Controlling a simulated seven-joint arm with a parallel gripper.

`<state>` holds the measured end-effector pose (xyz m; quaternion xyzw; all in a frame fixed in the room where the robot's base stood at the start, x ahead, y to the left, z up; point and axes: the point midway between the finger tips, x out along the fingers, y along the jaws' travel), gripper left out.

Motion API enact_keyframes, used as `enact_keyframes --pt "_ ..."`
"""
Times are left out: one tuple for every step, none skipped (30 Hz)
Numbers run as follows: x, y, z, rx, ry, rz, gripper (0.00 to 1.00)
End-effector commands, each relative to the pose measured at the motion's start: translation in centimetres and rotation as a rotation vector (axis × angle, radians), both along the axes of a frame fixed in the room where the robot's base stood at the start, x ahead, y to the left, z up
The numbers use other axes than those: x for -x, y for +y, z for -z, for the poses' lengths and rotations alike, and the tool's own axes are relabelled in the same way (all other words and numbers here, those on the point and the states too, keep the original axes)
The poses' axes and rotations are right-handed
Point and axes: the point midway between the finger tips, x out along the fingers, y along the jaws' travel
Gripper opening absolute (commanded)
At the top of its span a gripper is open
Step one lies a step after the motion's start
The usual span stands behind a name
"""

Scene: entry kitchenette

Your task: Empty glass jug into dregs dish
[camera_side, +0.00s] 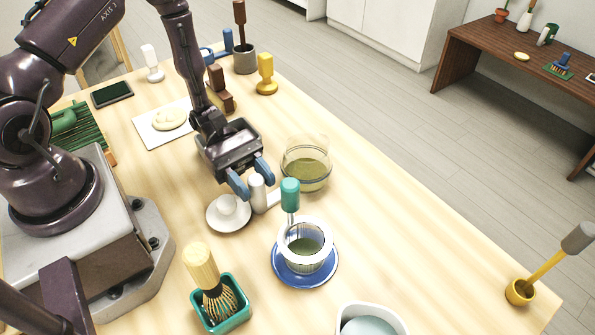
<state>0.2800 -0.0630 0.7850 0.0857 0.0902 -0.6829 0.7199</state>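The glass jug (306,175) is clear, with green liquid inside, and stands upright on the table. Its pale upright handle (257,193) is on its left side. My gripper (254,184) is at the handle, its blue fingers on either side with no clear gap, so it looks shut on it. A white dish (345,318) with a pale blue inside, cut off by the bottom edge, may be the dregs dish; no liquid can be made out in it.
A white cup (328,243) with green liquid and a teal-handled tool stands on a blue saucer (290,275), close in front of the jug. A small white saucer (215,222) sits below my gripper. A whisk (203,270) stands in a teal holder. The table right of the jug is clear.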

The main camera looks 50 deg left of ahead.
Motion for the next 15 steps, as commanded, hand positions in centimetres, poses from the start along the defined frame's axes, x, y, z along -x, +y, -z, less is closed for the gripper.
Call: enact_keyframes --pt "0.0 0.0 0.0 0.000 0.000 0.000 0.33" --pt "0.0 0.0 0.0 0.000 0.000 0.000 0.26" --pt "0.0 0.0 0.0 0.000 0.000 0.001 0.17" --pt "0.0 0.0 0.0 0.000 0.000 0.001 0.10" --pt "0.0 0.0 0.0 0.000 0.000 0.001 0.03" --pt "0.0 0.0 0.0 0.000 0.000 0.001 0.00" --pt "0.0 0.0 -0.1 0.002 -0.003 0.002 0.00" --pt "0.0 0.0 -0.1 0.002 -0.003 0.002 0.00" --pt "0.0 0.0 -0.1 0.002 -0.003 0.002 0.00" --pt "0.0 0.0 -0.2 0.002 -0.004 0.002 0.00" --pt "0.0 0.0 -0.3 0.002 -0.004 0.001 0.00" --pt "0.0 0.0 -0.5 0.002 -0.004 0.001 0.00" --pt "0.0 0.0 -0.7 0.002 -0.004 0.001 0.00" --pt "-0.1 0.0 -0.8 0.002 -0.004 0.001 0.00" --pt "0.0 0.0 -1.0 0.002 -0.004 0.001 0.00"
